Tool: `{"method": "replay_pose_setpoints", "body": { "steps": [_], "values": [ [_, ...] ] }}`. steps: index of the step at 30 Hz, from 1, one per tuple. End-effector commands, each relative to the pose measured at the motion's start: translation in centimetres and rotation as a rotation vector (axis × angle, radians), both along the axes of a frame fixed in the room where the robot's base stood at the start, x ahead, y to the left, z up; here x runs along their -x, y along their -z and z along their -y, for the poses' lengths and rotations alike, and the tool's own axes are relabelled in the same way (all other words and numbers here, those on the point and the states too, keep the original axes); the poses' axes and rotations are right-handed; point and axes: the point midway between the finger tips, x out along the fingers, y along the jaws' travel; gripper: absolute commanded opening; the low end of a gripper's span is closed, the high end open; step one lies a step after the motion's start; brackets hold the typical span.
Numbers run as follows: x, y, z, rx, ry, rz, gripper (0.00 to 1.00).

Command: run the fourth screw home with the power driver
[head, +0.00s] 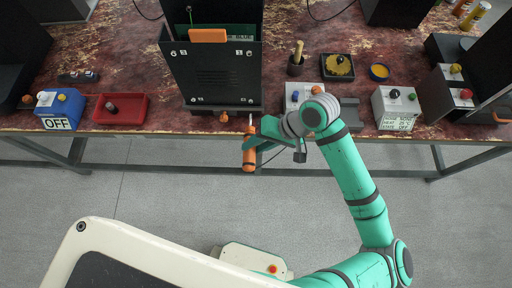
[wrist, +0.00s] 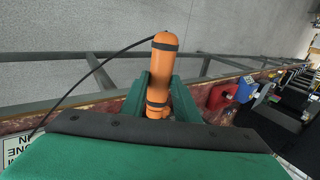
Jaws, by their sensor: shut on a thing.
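My gripper (head: 262,138) is shut on the orange power driver (head: 249,154), at the front edge of the bench. The driver's thin metal bit points up the picture toward the black machine (head: 212,78), near its lower right corner. In the wrist view the driver (wrist: 163,60) stands between the two green fingers (wrist: 159,95), with a black cable trailing left. The machine's front panel shows small light screw heads near its corners, such as the lower right one (head: 249,99). Which is the fourth screw, and how deep it sits, I cannot tell.
On the bench (head: 140,62), a red tray (head: 120,108) and a blue box marked OFF (head: 60,108) stand left of the machine. A switch box (head: 396,108), a black tray of yellow bits (head: 338,67) and a small bowl (head: 379,72) stand right.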

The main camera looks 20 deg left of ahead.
Motion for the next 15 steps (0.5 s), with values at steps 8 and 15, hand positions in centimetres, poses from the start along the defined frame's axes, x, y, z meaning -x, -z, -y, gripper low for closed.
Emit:
{"method": "replay_pose_setpoints", "body": {
  "steps": [8,15],
  "values": [
    [-1.7,0.0,-0.2,0.0,0.007,-0.001,0.01],
    [-3.1,0.0,-0.5,0.001,0.009,0.0,0.01]
  ]
}}
